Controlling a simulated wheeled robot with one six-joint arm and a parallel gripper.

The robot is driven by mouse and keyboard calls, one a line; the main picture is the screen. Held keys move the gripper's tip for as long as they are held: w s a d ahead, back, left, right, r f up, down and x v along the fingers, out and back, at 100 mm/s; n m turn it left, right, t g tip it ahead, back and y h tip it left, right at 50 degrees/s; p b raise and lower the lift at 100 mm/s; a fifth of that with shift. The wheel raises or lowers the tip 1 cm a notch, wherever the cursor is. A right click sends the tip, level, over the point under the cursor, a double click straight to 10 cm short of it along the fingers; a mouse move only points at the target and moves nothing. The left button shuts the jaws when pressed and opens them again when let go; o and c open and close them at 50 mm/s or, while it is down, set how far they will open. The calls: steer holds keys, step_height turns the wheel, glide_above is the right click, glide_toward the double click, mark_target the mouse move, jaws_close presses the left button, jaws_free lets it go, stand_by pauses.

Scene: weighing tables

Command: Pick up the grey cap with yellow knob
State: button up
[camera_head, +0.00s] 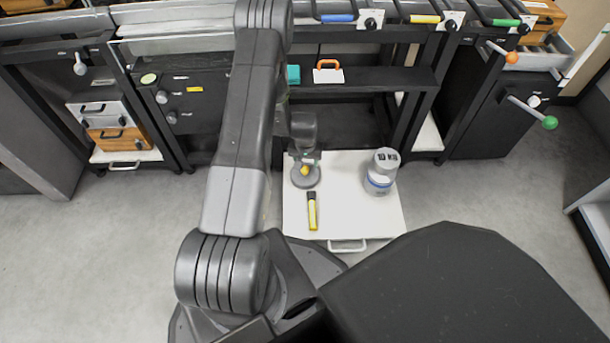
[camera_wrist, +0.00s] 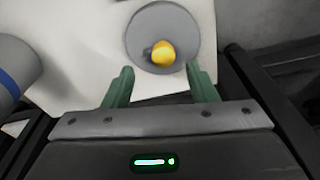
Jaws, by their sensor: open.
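The grey cap (camera_head: 305,181) is a flat round disc with a yellow knob (camera_head: 305,170) on it. It lies on the white pull-out board (camera_head: 355,217), at the board's left side. In the wrist view the cap (camera_wrist: 182,25) is at the top middle, with its yellow knob (camera_wrist: 161,53) toward my gripper. My gripper (camera_wrist: 160,86) has its two green fingers apart, with nothing between them. The knob is just beyond the fingertips, roughly in line with the gap. In the head view my wrist partly covers the area behind the cap.
A grey jar with a blue band (camera_head: 381,172) stands right of the cap on the board. A yellow and black stick (camera_head: 312,211) lies in front of the cap. A dark shelf (camera_head: 365,78) with an orange-handled item (camera_head: 328,72) is above and behind.

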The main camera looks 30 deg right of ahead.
mark_target(305, 168)
steer(key=f, duration=0.1)
steer(key=f+b, duration=0.1)
steer(key=f, duration=0.2)
steer(key=shift+w, duration=0.25)
steer(key=shift+c, duration=0.4)
jaws_close()
steer(key=shift+r, duration=0.2)
